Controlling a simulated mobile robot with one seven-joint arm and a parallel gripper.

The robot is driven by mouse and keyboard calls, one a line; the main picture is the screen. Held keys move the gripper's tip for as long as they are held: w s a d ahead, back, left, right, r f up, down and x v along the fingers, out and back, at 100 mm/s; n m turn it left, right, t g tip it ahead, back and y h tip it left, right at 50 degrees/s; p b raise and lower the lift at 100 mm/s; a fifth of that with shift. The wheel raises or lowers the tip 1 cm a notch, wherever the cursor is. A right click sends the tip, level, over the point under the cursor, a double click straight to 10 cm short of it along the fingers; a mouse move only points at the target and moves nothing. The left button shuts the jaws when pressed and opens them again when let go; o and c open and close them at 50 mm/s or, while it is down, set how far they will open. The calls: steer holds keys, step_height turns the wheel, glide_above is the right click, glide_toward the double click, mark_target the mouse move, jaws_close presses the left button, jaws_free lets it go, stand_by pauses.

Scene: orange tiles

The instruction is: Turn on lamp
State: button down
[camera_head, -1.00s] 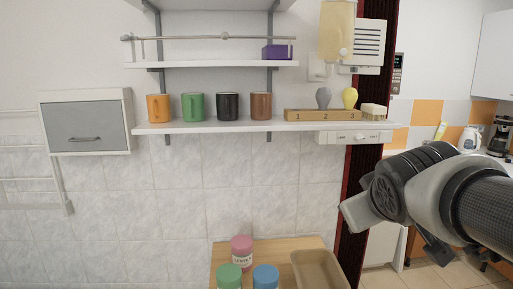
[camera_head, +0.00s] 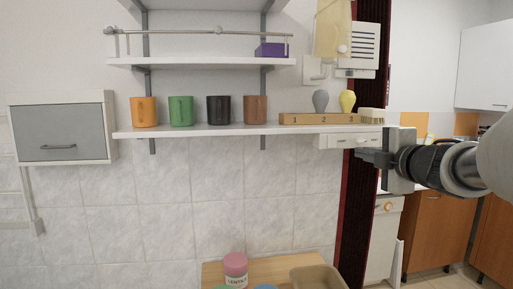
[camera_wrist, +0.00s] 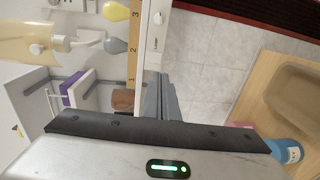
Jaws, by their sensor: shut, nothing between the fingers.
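The wall lamp has a cream-yellow shade (camera_head: 332,28) at the top right, above the lower shelf; it also shows at the left of the wrist view (camera_wrist: 27,28). No bright glow shows in it. A white switch panel (camera_head: 338,142) hangs under the right end of the shelf. In the wrist view the panel (camera_wrist: 153,55) has a small round knob and a label too small to read. My gripper (camera_head: 362,156) is shut and empty, pointing left just below the panel's right part. In the wrist view its fingers (camera_wrist: 163,92) lie close to the panel; I cannot tell whether they touch it.
A dark red-edged post (camera_head: 352,220) stands beside my gripper. Below is a wooden table (camera_head: 213,275) with jars and a tray.

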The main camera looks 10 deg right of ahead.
mark_target(332, 147)
steer(key=shift+w, duration=0.1)
steer(key=w, duration=0.4)
steer(key=w+f, duration=0.1)
steer(key=w, duration=0.8)
steer(key=shift+w+a+f, duration=0.25)
steer(key=shift+w+f, duration=0.1)
steer(key=shift+w+f, duration=0.1)
steer(key=shift+w, duration=0.05)
steer(key=shift+f, duration=0.1)
